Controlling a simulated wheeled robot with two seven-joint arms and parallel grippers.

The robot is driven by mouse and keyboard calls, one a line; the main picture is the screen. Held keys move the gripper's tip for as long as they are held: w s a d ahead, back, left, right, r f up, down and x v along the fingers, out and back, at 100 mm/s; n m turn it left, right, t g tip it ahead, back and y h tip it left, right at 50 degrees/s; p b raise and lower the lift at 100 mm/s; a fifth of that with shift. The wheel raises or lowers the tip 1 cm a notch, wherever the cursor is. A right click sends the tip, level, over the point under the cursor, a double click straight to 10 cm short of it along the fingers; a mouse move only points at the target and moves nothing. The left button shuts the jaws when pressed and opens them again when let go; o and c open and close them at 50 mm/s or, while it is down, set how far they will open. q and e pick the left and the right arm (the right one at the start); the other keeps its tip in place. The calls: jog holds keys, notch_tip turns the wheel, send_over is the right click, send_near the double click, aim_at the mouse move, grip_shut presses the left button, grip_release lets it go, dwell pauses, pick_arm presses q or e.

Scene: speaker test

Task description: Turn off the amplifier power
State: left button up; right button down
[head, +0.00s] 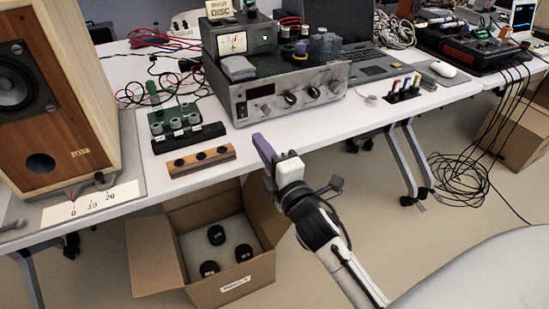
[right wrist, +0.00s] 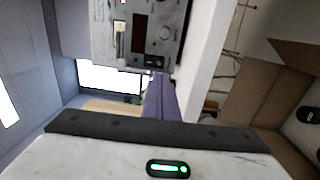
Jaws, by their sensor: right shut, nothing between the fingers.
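The amplifier (head: 295,88) is a grey metal box on the white table, with a dark display and black knobs on its front. In the right wrist view the amplifier front (right wrist: 146,48) appears at the top, with the pale switch lever (right wrist: 120,42) beside the dark display. My right gripper (head: 264,147) has purple fingers, shut and empty. It is in front of the amplifier, apart from the switch. Its fingers (right wrist: 163,100) point toward the panel in the wrist view. My left gripper is not in view.
A wooden speaker (head: 85,110) stands at left. A green board (head: 172,117) and a wooden block with black knobs (head: 201,160) lie left of the amplifier. A cardboard box (head: 205,245) is below the table edge. Coiled cables (head: 460,180) lie on the floor at right.

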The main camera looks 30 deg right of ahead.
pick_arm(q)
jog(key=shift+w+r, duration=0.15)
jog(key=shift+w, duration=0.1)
pick_arm(e)
jog(key=s, duration=0.5)
jog(key=shift+s+a+f, duration=0.2)
jog(key=shift+s+a, duration=0.05)
jog(key=shift+s, duration=0.05)
